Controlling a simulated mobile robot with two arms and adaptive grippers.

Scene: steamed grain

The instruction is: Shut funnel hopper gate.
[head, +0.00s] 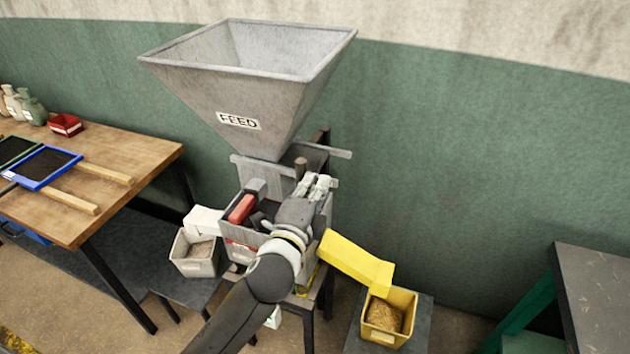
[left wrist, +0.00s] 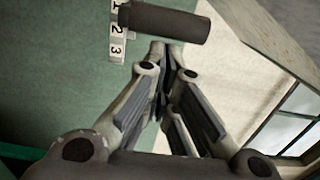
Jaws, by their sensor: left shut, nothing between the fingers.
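The grey funnel hopper (head: 235,95), labelled FEED, stands on the mill against the wall. Below its throat a flat metal gate plate (head: 325,150) sticks out to the right, with a short brown upright knob (head: 300,166) near it. My left gripper (head: 320,182) is shut and empty, just below and right of the knob. In the left wrist view the shut fingers (left wrist: 167,55) sit close to a dark cylindrical handle (left wrist: 165,22); I cannot tell whether they touch. A number scale (left wrist: 117,35) shows beside the handle. My right gripper is out of view.
A yellow chute (head: 352,262) slopes to a yellow bin (head: 402,299) of grain on the right. A whitish bin (head: 181,250) stands left of the mill. A wooden table (head: 140,155) with framed screens is at left; a dark table (head: 598,285) is at right.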

